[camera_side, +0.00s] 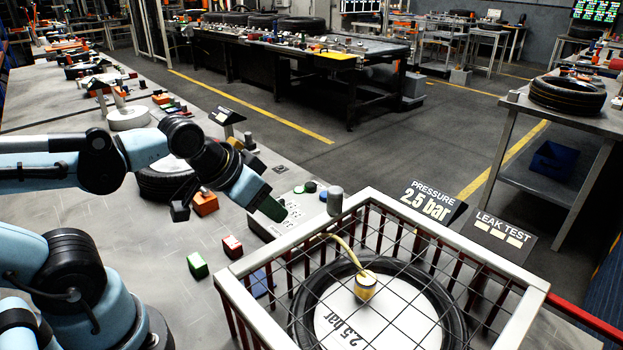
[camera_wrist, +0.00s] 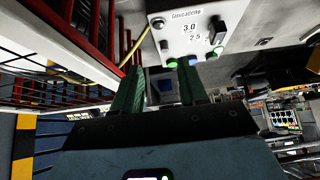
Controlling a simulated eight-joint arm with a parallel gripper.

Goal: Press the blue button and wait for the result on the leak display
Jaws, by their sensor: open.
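The leak display (camera_side: 503,229), headed LEAK TEST, shows only pale dashes. My gripper (camera_side: 272,209) is open, its green fingers pointing down above the table near the white control box (camera_side: 290,213). In the wrist view, the two green fingers of my gripper (camera_wrist: 160,66) are spread and empty. The control box (camera_wrist: 181,36) there carries a blue button (camera_wrist: 192,60) between green round parts on its lower edge. The blue button appears just past the fingertips, nearer the right finger; I cannot tell whether they touch.
A metal cage (camera_side: 252,250) encloses a tyre (camera_side: 455,300) with a yellow-capped fitting (camera_side: 365,286) and hose. The pressure display (camera_side: 432,203) reads 2.5 bar. A green block (camera_side: 197,265), a red block (camera_side: 232,246) and an orange block (camera_side: 205,203) lie on the table.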

